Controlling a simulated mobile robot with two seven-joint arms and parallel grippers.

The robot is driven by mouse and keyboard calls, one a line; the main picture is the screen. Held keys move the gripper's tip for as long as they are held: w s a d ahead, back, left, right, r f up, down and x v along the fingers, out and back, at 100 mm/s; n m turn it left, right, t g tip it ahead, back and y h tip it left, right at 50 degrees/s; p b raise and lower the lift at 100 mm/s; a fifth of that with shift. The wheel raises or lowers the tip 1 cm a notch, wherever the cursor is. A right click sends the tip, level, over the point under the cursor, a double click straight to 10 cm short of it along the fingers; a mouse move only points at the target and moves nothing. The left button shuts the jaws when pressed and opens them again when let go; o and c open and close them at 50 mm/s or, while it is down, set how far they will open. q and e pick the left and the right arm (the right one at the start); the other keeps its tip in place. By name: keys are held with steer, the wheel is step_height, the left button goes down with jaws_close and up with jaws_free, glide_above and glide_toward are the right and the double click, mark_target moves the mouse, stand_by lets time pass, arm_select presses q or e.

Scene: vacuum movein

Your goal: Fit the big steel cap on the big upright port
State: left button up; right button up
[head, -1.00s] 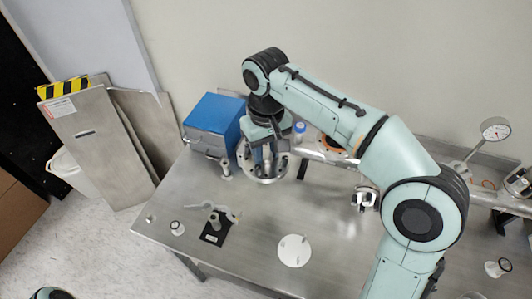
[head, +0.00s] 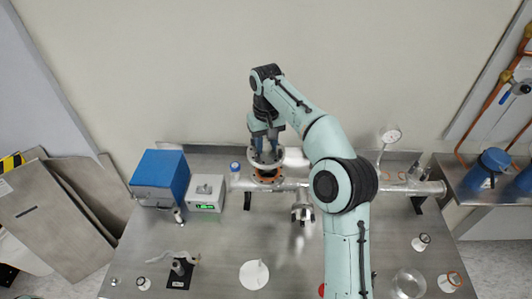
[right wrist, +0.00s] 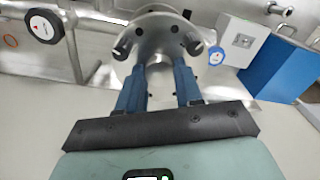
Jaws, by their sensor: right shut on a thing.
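The big steel cap (head: 268,160), a round bolt-holed flange, is held in my right gripper (head: 267,138) at the back of the bench. The cap (right wrist: 160,32) fills the top middle of the right wrist view, with the two blue fingers (right wrist: 160,85) shut on its raised middle part. The big upright port (head: 268,178) shows an orange-brown ring directly under the cap, on the horizontal steel pipe. A small gap seems to show between them, but I cannot tell whether they touch. My left gripper is out of view.
A dial gauge (head: 390,135) stands to the right. A white disc (head: 254,275) lies at the front; bench between is mostly clear.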

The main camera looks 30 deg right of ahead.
mark_target(268, 156)
steer(key=shift+d+r, duration=0.1)
steer(key=shift+d, duration=0.2)
steer(key=shift+f, duration=0.8)
step_height(268, 156, down, 2)
steer(key=shift+f+b, duration=0.15)
steer(key=shift+b, duration=0.15)
steer(key=shift+s+f, duration=0.1)
steer(key=shift+f, duration=0.6)
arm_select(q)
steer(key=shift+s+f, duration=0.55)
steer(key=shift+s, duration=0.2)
arm_select(e)
steer(key=shift+f, duration=0.35)
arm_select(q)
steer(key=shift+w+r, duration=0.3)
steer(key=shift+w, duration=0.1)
arm_select(e)
steer(key=shift+a, duration=0.1)
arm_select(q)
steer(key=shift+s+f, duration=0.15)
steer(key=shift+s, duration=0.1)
arm_select(e)
steer(key=shift+f, duration=0.55)
